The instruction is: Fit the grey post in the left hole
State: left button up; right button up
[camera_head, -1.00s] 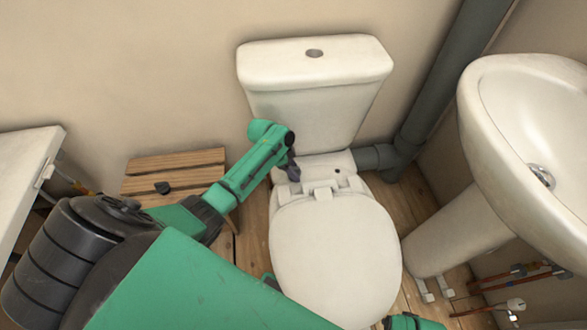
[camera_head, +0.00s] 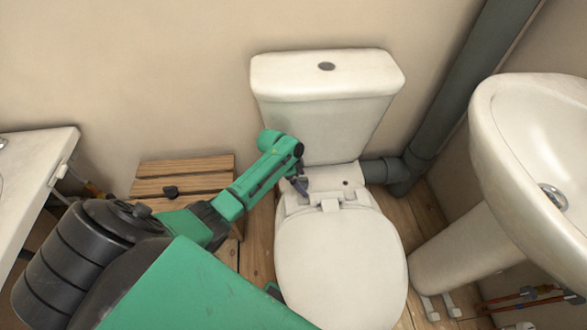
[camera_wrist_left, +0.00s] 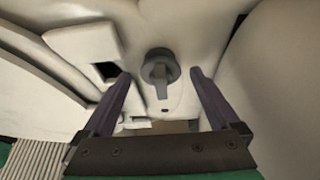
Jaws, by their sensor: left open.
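The white toilet (camera_head: 340,262) stands in the middle of the head view. A small dark hole (camera_head: 346,183) shows on the right of its rear ledge; my left gripper (camera_head: 300,186) covers the left part of the ledge. In the left wrist view the grey post (camera_wrist_left: 160,72), with a round collar and a flat tab, is between my two open fingers, clear of both. It sits at the white ledge surface; how deep it goes cannot be seen. A dark square opening (camera_wrist_left: 105,70) in a white block lies left of it. My right gripper is out of view.
The cistern (camera_head: 328,85) rises behind the ledge. A washbasin (camera_head: 520,130) and grey pipe (camera_head: 440,105) are at right.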

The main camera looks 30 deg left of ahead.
pick_arm(q)
jog(key=p+v, duration=0.4)
jog(key=v, duration=1)
jog(key=shift+r+p, duration=0.3)
jog(key=shift+p, duration=0.1)
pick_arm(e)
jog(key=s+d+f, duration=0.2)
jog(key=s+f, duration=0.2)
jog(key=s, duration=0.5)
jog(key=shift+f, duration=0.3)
pick_arm(q)
jog(key=shift+a, duration=0.1)
